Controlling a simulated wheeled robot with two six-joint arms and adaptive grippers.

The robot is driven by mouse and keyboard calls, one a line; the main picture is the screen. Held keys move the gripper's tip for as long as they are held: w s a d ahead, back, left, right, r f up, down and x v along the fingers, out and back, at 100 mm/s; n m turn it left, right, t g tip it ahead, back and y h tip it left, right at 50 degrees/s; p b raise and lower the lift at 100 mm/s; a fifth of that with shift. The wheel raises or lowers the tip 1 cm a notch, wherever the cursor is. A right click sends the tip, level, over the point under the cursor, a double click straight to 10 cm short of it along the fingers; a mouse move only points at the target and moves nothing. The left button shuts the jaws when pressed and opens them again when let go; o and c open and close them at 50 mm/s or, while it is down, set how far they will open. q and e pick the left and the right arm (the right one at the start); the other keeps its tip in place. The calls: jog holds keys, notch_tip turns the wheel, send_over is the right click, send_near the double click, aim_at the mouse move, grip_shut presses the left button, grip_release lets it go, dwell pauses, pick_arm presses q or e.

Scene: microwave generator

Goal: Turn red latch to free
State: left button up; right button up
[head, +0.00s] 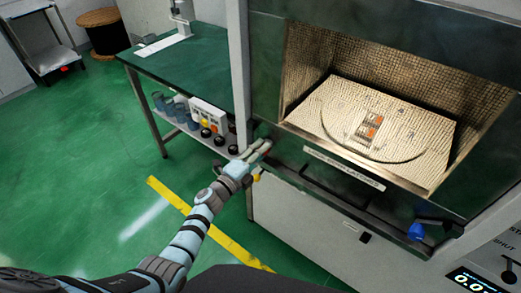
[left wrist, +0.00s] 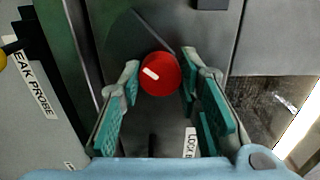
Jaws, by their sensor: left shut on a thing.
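The red latch (left wrist: 165,82) is a round red knob with a short white mark, slightly tilted, on its face. It sits on a dark grey panel in the left wrist view. My left gripper (left wrist: 160,74) has its teal-padded fingers on both sides of the knob and is shut on it. In the head view my left gripper (head: 262,150) reaches the left front edge of the microwave cabinet, and its fingers largely hide the latch. My right gripper is not in view.
The open microwave chamber (head: 300,75) is right of my gripper, with a small orange-marked item (head: 372,128) inside. A blue knob (head: 416,231) sits at the front right. A green bench (head: 205,75) with a shelf of bottles stands left. A "LEAK PROBE" label (left wrist: 36,85) is left of the latch.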

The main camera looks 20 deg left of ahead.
pick_arm(q)
jog(key=shift+n+p, duration=0.35)
jog(key=shift+n, duration=0.65)
jog(key=o, duration=1.1)
jog(key=shift+o, duration=0.2)
jog(key=v, duration=1.2)
jog(key=shift+s, duration=0.1)
